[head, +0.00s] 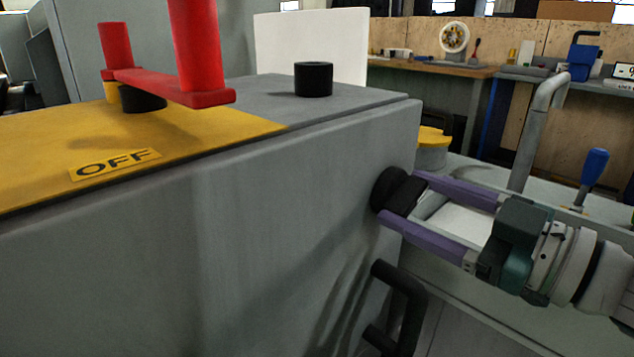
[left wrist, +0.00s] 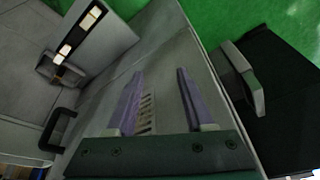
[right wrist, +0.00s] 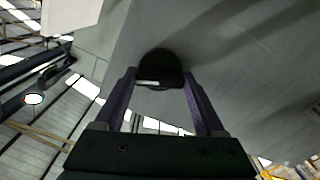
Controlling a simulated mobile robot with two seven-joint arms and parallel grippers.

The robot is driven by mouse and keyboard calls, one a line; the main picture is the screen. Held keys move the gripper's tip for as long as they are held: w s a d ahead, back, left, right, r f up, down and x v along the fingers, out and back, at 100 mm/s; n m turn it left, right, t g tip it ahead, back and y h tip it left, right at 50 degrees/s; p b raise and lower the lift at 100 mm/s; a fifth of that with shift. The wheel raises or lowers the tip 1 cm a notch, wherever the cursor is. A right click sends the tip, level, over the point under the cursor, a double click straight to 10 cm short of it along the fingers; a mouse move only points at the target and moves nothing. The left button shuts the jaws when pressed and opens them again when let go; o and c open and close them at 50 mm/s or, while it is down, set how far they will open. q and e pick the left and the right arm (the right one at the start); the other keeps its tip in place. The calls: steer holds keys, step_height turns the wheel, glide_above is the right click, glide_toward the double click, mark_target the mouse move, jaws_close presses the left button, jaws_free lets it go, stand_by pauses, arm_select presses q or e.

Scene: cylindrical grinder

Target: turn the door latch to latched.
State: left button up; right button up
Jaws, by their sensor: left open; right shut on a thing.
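The door latch (head: 387,187) is a black round knob with a black grip bar on the grey machine's side. My right gripper (head: 402,198) reaches it from the right and is shut on its grip part. In the right wrist view the latch (right wrist: 160,66) lies between the purple fingertips, with a thin white mark on its lower part. The fingers hide part of it, and I cannot tell which position it is in. My left gripper (left wrist: 159,71) shows only in the left wrist view. It is open and empty, its fingers wide apart over a grey vented panel.
A black bar handle (head: 402,300) juts from the machine below the latch. A red lever (head: 170,86) stands on the yellow top plate beside an OFF label (head: 115,164). A grey curved pipe (head: 535,130) and a blue-handled lever (head: 592,168) stand behind my right arm.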

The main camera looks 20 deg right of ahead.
steer(key=n, duration=0.2)
steer(key=shift+n, duration=0.4)
steer(key=n, duration=0.3)
steer(key=shift+n, duration=0.3)
steer(key=n, duration=0.4)
steer(key=shift+n, duration=1.6)
steer(key=o, duration=1.3)
steer(key=shift+o, duration=0.2)
